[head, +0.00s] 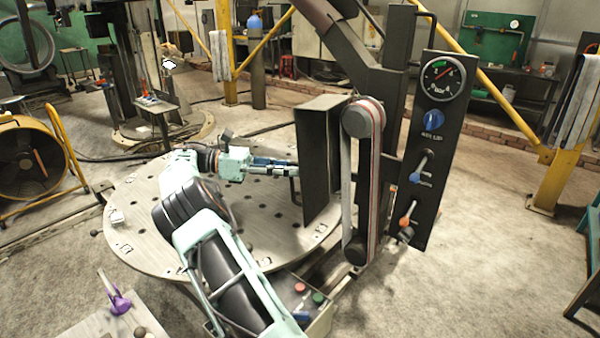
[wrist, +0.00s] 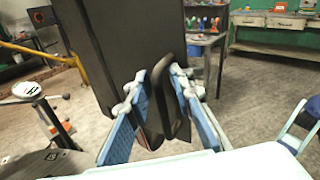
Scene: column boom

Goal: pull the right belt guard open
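The right belt guard (head: 322,165) is a tall dark box-like cover, to the left of the belt (head: 374,185) and its two pulleys in the head view. The belt side facing me is exposed. The guard fills the upper middle of the wrist view (wrist: 128,45). Its dark loop handle (wrist: 190,52) stands between the blue-padded fingers of my gripper (wrist: 160,85). The fingers are apart, with a visible gap on the handle's left side; firm contact is not clear. In the head view my gripper (head: 294,170) is at the handle, left of the guard.
A dark panel with gauge (head: 441,78), blue knob and levers stands right of the belt. A round perforated plate (head: 135,215) lies below my arm. A button box (head: 305,303) is near its front edge. Open floor (head: 480,270) lies to the right.

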